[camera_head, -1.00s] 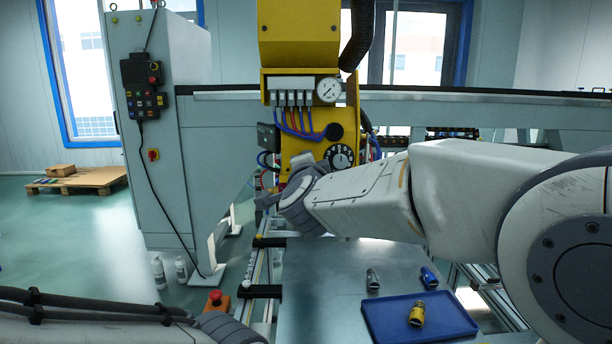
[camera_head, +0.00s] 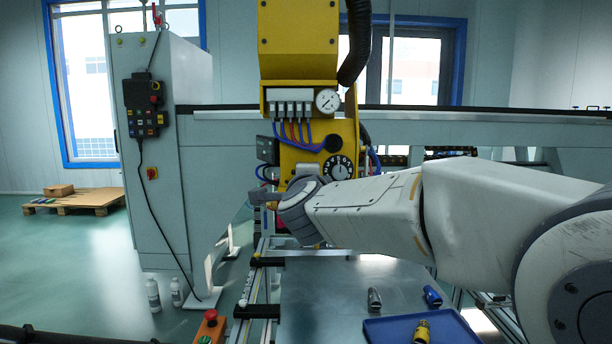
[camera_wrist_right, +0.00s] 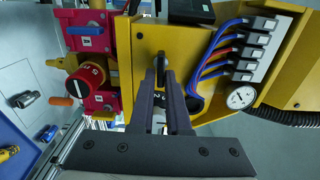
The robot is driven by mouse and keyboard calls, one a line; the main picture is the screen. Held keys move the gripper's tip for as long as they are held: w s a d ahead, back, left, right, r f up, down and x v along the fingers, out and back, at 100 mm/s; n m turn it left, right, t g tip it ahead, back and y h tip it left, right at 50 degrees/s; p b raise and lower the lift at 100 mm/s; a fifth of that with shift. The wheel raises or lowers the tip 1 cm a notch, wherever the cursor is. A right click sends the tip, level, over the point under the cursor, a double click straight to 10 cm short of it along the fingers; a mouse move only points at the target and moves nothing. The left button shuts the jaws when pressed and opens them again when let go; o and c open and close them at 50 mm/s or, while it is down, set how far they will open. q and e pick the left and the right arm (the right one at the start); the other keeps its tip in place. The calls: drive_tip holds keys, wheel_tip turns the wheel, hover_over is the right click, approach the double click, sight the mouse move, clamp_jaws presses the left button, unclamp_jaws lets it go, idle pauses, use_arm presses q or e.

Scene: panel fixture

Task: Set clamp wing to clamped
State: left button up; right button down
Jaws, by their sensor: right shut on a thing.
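The clamp wing (camera_wrist_right: 161,64) appears as a narrow dark piece on the yellow panel (camera_wrist_right: 146,38), upright in the right wrist view. My right gripper (camera_wrist_right: 163,75) is shut on it, with a dark finger on each side. The fingers hide much of the wing and its base, so I cannot read its setting. In the head view my right gripper (camera_head: 262,197) is at the lower left of the yellow fixture (camera_head: 299,40), and the wing is hidden there. My left gripper is not in view.
Beside the wing are red blocks with a blue handle (camera_wrist_right: 85,30), a red knob (camera_wrist_right: 84,82) and an orange handle (camera_wrist_right: 60,101). Hoses and a gauge (camera_wrist_right: 240,97) lie to the right. A blue tray (camera_head: 385,332) and loose parts rest on the bench (camera_head: 320,300).

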drive_tip(key=shift+a+f, duration=0.1)
drive_tip(key=c, duration=0.9)
unclamp_jaws()
drive_tip(key=shift+c, duration=0.2)
drive_tip(key=s, duration=1)
drive_tip(key=shift+s, duration=0.25)
